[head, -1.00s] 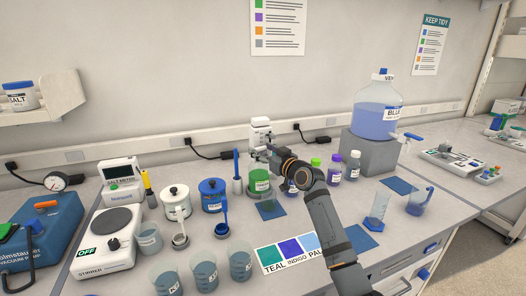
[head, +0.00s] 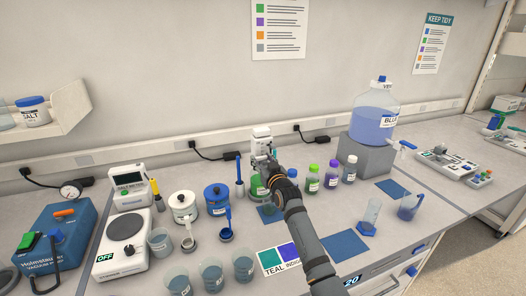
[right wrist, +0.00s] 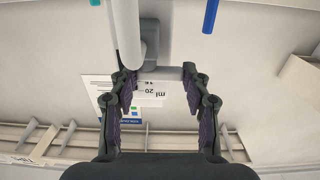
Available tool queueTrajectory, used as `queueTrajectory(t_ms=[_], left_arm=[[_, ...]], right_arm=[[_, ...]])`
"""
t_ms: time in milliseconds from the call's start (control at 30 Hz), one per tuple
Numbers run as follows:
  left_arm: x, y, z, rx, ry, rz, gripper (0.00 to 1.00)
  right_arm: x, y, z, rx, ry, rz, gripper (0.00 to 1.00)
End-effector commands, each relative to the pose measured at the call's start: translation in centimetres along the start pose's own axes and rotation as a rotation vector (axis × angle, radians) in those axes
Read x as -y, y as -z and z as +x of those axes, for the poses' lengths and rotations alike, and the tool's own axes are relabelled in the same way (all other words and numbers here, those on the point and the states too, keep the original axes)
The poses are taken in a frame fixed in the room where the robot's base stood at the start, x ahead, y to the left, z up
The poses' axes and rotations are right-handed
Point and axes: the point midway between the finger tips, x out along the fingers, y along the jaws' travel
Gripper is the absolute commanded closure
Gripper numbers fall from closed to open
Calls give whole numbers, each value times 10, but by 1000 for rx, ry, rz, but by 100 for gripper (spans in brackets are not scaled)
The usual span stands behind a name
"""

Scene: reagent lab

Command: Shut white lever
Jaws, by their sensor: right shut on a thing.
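A white dispenser head (head: 261,134) stands at the back of the bench by the wall, above a green-labelled bottle (head: 257,186). My right gripper (head: 268,163) is at the dispenser, and my arm partly hides the bottle. In the right wrist view, the dispenser's white body (right wrist: 127,30) and an upside-down "ml 20" scale show. A pale horizontal bar, seemingly the white lever (right wrist: 172,73), lies between the fingertips of my right gripper (right wrist: 157,78). The gripper is shut on it. In the head view the lever is too small and covered to make out. My left gripper is out of view.
Small capped bottles (head: 330,174) stand close right of my gripper. A blue-handled tool (head: 239,175) and blue-lidded jar (head: 216,198) stand to its left. A blue carboy (head: 375,112) sits on a grey block (head: 366,152). Beakers (head: 211,273) line the front.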

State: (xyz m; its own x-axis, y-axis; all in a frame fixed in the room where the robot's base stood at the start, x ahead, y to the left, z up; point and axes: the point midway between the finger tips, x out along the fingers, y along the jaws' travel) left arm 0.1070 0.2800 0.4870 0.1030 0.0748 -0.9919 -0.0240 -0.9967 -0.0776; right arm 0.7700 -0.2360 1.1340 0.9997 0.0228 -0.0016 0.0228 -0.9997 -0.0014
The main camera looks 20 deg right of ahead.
Motion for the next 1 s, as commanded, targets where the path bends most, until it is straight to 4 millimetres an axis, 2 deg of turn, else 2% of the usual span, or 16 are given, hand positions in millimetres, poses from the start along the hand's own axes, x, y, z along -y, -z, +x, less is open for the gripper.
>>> queueTrajectory(t_ms=[300,333,467,833,1000], left_arm=[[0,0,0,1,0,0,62],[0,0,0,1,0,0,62],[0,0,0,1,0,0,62],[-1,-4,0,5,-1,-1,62],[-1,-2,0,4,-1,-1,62]], right_arm=[[0,-1,0,-2,-3,-3,84],[0,-1,0,-2,-3,-3,48],[0,-1,0,-2,-3,-3,31],[0,-1,-4,-2,-3,-2,29],[0,-2,-32,-2,-2,-3,29]])
